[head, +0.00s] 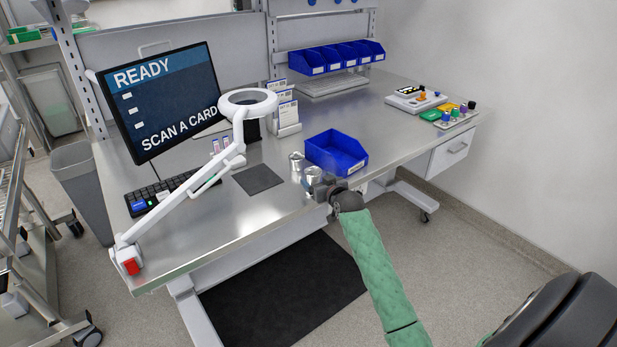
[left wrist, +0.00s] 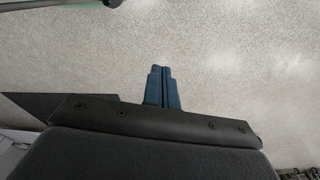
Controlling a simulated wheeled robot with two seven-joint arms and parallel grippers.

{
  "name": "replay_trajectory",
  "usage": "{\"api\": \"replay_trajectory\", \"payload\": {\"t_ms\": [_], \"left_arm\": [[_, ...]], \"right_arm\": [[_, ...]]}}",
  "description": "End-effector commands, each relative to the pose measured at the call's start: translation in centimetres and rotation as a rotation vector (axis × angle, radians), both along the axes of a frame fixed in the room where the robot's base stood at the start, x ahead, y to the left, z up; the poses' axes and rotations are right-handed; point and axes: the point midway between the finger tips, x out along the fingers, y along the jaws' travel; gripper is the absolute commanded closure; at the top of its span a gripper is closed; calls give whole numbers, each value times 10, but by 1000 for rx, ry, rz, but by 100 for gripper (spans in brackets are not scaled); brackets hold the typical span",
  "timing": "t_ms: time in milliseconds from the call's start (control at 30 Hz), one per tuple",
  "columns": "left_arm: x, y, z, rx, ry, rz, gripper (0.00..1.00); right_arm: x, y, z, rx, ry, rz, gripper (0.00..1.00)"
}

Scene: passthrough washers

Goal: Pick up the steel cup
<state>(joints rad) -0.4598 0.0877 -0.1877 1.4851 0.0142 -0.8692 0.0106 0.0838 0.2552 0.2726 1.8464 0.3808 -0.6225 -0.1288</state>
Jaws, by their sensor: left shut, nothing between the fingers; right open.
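A shiny steel cup (head: 313,174) stands near the front edge of the bench, just left of the blue bin. A second shiny steel cylinder (head: 296,160) stands close behind it to the left. My right gripper (head: 315,187) is open at the near side of the front cup; its fingers are small and partly hidden, and I cannot tell whether they touch it. My left gripper (left wrist: 163,72) shows in the left wrist view, its blue fingers shut and empty above the bare floor. It is not seen in the head view.
The open blue bin (head: 338,166) is close to the right of the cups. A dark mat (head: 258,178) lies to their left. A white ring-lamp arm (head: 205,175), keyboard (head: 165,190) and monitor (head: 160,95) fill the bench's left side.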

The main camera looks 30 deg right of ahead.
Motion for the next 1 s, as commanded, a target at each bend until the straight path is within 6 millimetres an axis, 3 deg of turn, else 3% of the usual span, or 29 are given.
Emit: {"api": "replay_trajectory", "payload": {"t_ms": [167,600,1000], "left_arm": [[-3,3,-9,3,-5,-1,100],[-20,21,-54,18,-35,-13,100],[-24,24,-62,20,-43,-14,100]], "right_arm": [[10,-2,-1,1,0,1,22],[46,-11,-15,1,0,0,22],[54,-12,-19,0,0,0,22]]}}
